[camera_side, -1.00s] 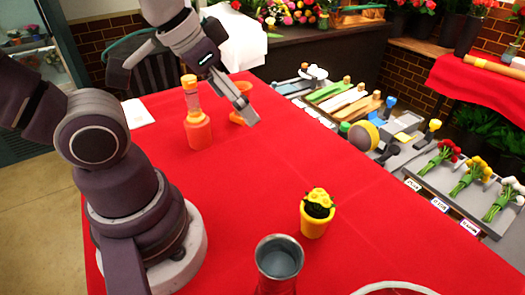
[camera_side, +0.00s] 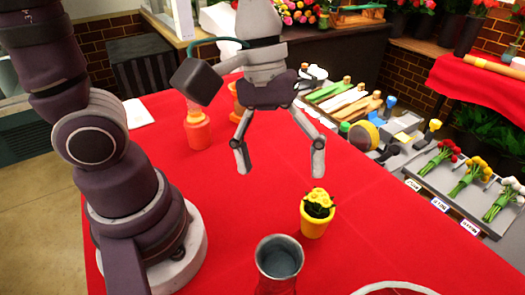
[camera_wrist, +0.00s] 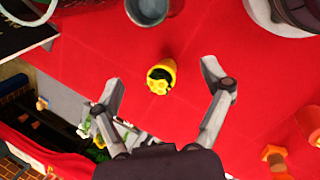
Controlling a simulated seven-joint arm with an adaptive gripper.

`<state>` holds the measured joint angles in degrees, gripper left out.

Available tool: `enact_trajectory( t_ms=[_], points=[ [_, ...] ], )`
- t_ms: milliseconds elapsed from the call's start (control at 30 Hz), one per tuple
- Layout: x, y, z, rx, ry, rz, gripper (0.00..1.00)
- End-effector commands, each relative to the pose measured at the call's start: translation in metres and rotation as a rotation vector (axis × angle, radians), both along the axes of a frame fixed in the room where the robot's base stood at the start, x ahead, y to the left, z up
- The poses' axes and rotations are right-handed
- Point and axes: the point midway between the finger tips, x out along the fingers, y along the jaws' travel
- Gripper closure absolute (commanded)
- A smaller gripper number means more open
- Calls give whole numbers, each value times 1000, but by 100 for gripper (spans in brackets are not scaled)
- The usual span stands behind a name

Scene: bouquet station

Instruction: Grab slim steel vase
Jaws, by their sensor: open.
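The slim steel vase (camera_side: 279,262) stands upright at the near edge of the side view, a grey metal cylinder with an open top. In the wrist view the steel vase (camera_wrist: 150,8) shows at the top edge, partly cut off. My gripper (camera_side: 281,170) is open and empty, pointing down above the red table. It is behind the vase in the side view and apart from it. In the wrist view my gripper (camera_wrist: 163,75) has its fingers spread, with the small yellow flower pot beyond them.
The yellow flower pot (camera_side: 315,222) stands between my gripper and the vase. A spray bottle (camera_side: 197,128) stands at the back left. A white round rim (camera_side: 394,288) lies right of the vase. Tools and bunches of flowers (camera_side: 470,172) line the right side.

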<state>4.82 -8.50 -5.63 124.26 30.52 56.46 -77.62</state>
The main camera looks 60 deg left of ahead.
Motion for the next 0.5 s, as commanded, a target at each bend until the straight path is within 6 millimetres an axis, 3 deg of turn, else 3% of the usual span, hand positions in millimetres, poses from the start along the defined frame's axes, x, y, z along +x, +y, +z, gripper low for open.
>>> enact_trajectory(
  t_ms=[100, 200, 500],
  points=[
    [-9, -23, -8, -28, 203, 154, 21],
    [-14, -31, -11, -28, 292, 229, 21],
    [-26, -48, -55, -25, 320, 254, 21]
  ],
)
